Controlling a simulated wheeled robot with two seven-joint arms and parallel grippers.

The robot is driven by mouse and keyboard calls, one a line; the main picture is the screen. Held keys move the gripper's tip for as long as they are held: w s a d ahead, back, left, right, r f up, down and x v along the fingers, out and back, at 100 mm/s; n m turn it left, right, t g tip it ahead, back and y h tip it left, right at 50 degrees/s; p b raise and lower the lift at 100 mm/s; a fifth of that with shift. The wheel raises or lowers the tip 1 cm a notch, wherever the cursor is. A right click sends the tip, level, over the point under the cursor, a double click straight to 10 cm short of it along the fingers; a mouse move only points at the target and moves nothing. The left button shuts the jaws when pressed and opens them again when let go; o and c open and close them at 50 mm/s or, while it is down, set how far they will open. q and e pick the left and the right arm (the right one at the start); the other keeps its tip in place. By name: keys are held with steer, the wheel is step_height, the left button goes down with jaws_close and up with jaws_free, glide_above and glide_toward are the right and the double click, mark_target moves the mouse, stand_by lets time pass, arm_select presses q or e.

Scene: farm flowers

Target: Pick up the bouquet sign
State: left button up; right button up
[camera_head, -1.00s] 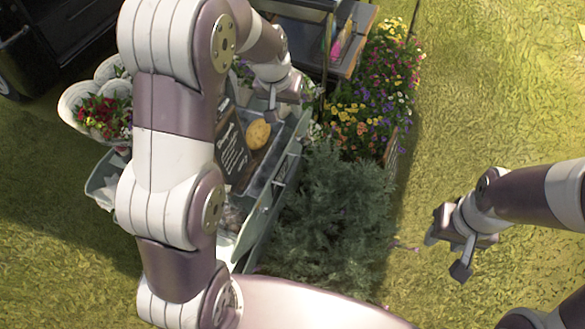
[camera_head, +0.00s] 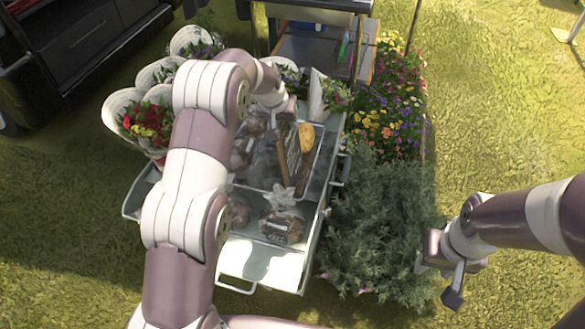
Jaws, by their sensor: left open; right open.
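The sign, a dark board with white lettering (camera_head: 289,157), stands tilted in a tray on the cart. The lettering is too small to read. My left gripper (camera_head: 287,108) is just above and behind the sign's top edge, partly hidden by its own wrist. I cannot tell whether it touches the sign. It is open. My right gripper (camera_head: 438,281) is open and empty at the right, beside the green bush and away from the cart.
The pale cart (camera_head: 267,262) also holds wrapped bouquets (camera_head: 147,122), bagged goods (camera_head: 282,226) and a round yellow item (camera_head: 306,137). A green bush (camera_head: 375,225) and colourful flowers (camera_head: 385,110) stand right of the cart. Open grass lies farther right.

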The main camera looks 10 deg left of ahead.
mark_target(289, 129)
arm_select(q)
steer(key=x, duration=0.3)
steer(key=shift+w+d+f, duration=0.1)
steer(key=shift+w+f, duration=0.15)
steer(key=shift+f, duration=0.1)
steer(key=shift+f, duration=0.15)
jaws_close()
stand_by(1.3)
